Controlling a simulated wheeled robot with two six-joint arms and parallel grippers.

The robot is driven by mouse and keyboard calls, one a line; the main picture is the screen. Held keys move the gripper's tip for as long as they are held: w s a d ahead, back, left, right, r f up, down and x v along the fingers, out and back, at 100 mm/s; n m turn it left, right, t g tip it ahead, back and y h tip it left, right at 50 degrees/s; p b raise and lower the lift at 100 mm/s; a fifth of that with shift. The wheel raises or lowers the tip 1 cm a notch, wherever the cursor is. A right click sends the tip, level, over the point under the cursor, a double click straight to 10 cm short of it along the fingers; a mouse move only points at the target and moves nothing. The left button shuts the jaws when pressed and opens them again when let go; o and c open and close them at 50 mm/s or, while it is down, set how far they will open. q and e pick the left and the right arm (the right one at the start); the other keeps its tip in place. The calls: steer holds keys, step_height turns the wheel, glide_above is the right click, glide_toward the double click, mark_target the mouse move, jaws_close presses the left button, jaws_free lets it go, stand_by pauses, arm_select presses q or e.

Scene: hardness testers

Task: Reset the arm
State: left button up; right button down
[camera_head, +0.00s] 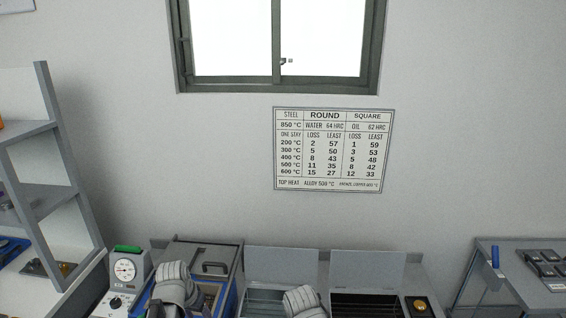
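Neither of my grippers shows clearly in the head view, and no fingertips can be seen. Two grey ribbed, banded shapes rise at the bottom edge, one in front of the blue-sided machine (213,252) and one in front of the open bins. I cannot tell whether they are parts of my arms. Their lower ends are cut off by the frame.
A dial gauge tester (125,270) stands left of the blue-sided machine. Two lidded bins (282,264) (367,270) stand open along the wall. A shelf unit (52,150) is at left, a side table (510,262) at right. A chart (333,150) hangs below the window (277,77).

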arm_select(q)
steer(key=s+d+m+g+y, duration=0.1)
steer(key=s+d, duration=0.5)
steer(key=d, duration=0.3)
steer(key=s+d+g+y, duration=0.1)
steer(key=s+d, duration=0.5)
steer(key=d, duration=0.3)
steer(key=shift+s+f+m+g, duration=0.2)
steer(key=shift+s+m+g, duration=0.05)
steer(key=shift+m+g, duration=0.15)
